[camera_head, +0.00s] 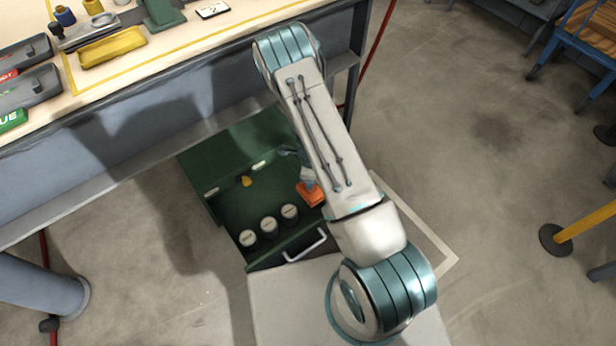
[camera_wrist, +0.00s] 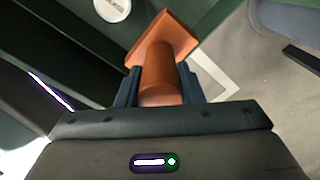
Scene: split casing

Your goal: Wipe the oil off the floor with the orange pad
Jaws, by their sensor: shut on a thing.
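The orange pad (camera_head: 310,195) is at the right side of the open green drawer, partly hidden by my arm. In the wrist view the orange pad (camera_wrist: 165,38) shows a square head on a round orange handle. My gripper (camera_wrist: 158,88) is shut on that handle, with a dark finger on each side. In the head view my gripper (camera_head: 306,181) is mostly hidden by my arm. I cannot tell whether the pad touches the drawer. A dark smudge (camera_head: 497,132) lies on the concrete floor at the right; I cannot tell if it is oil.
The green drawer (camera_head: 225,214) holds three dark pots with pale lids (camera_head: 268,226) and a small yellow thing (camera_head: 246,181). A workbench (camera_head: 210,50) stands behind it. A white outline (camera_head: 440,242) marks the floor at right. Floor between is open.

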